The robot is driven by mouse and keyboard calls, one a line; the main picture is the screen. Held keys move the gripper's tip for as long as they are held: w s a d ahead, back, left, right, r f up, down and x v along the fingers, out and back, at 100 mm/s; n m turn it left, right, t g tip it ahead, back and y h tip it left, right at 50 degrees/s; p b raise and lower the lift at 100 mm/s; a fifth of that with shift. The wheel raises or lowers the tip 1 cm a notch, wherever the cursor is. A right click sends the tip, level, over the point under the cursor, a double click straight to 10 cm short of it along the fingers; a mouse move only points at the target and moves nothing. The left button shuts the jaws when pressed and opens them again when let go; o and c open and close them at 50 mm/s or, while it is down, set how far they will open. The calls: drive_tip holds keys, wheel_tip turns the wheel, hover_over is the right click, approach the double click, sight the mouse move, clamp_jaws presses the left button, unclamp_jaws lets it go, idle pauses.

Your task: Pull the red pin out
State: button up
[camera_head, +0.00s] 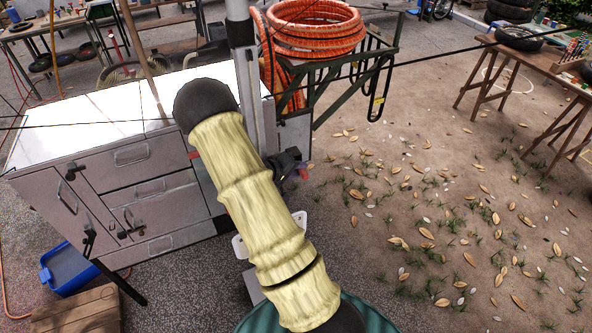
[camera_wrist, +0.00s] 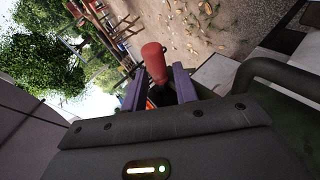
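The red pin (camera_wrist: 155,62) shows in the wrist view as a rounded red head with a dark lower part. My gripper (camera_wrist: 160,76) has its two purple fingers spread, one on each side of the pin. The fingers look apart from it, though how deep the pin sits between them is hard to tell. In the head view, my gripper (camera_head: 288,163) is a small dark shape beside the cart's grey post, largely hidden by my pale yellow arm. A small red spot shows beside it, too small to identify.
The compressor cart (camera_head: 150,190) with white top and drawers stands at left. Orange hose coils (camera_head: 315,30) lie on a rack behind the post. A blue bin (camera_head: 72,268) and wooden crate (camera_head: 78,312) are at lower left. Leaf-strewn ground at right is open, before a wooden table (camera_head: 540,62).

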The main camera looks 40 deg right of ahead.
clamp_jaws()
drive_tip(key=shift+s, duration=0.1)
drive_tip(key=shift+s, duration=0.15)
drive_tip(key=s+a+b, duration=0.1)
drive_tip(key=s+a, duration=0.1)
drive_tip(key=s, duration=0.6)
drive_tip(key=shift+s, duration=0.2)
idle(1.0)
idle(0.4)
